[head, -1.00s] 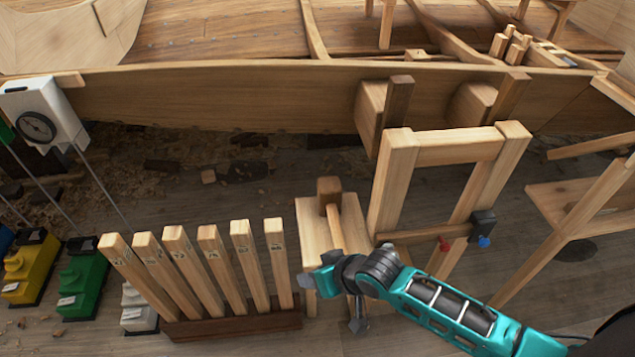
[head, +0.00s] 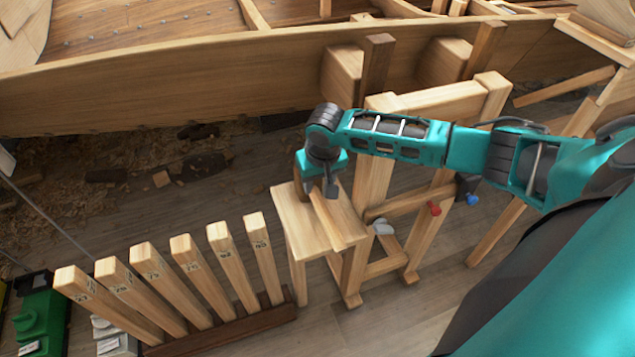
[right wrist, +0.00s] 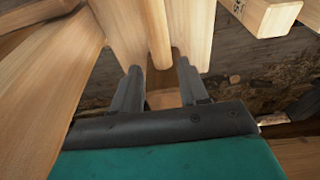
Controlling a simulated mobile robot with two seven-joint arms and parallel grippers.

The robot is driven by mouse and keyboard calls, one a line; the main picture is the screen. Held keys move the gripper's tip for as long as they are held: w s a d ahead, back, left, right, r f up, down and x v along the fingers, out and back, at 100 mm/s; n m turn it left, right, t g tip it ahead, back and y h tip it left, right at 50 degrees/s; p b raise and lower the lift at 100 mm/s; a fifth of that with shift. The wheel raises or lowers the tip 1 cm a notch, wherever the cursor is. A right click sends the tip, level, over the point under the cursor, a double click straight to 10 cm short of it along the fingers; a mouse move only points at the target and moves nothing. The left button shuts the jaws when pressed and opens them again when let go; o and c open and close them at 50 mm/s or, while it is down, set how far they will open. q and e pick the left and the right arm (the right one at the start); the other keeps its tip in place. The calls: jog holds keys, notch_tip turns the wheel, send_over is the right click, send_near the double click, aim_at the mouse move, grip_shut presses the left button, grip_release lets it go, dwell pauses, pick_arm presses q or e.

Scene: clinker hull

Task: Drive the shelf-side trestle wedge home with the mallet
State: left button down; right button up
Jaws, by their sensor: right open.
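The mallet lies on a small wooden stool (head: 290,215), and its light handle (head: 328,225) points toward the stool's front edge. My right gripper (head: 318,188) is over the stool at the mallet and hides much of its head. In the right wrist view, the gripper (right wrist: 165,88) is open, with a round wooden bar, seemingly the handle (right wrist: 158,35), running down to the gap between its fingers. The trestle (head: 440,98) stands right of the stool against the hull. Dark upright wood pieces (head: 376,65) stand by blocks there; I cannot tell which piece is the shelf-side wedge. My left gripper is out of view.
A rack (head: 230,330) of several numbered wooden posts stands front left of the stool. The plank hull (head: 180,90) crosses the back. Wood scraps lie on the floor behind the rack.

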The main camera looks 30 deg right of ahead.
aim_at(316, 193)
jog(key=f+b, duration=0.4)
jog(key=shift+w+d, duration=0.1)
jog(key=shift+w, duration=0.25)
jog(key=shift+p, duration=0.45)
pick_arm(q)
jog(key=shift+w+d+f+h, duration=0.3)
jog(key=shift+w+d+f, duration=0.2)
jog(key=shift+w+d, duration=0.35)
pick_arm(e)
jog(key=shift+w+f, duration=0.25)
jog(key=shift+f, duration=0.7)
jog(key=shift+c, duration=0.3)
grip_shut()
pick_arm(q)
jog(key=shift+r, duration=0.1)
pick_arm(e)
jog(key=shift+w+r, duration=0.1)
jog(key=shift+r, duration=0.05)
pick_arm(q)
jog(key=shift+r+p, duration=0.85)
jog(key=shift+p, duration=0.05)
pick_arm(e)
jog(key=shift+r, duration=0.5)
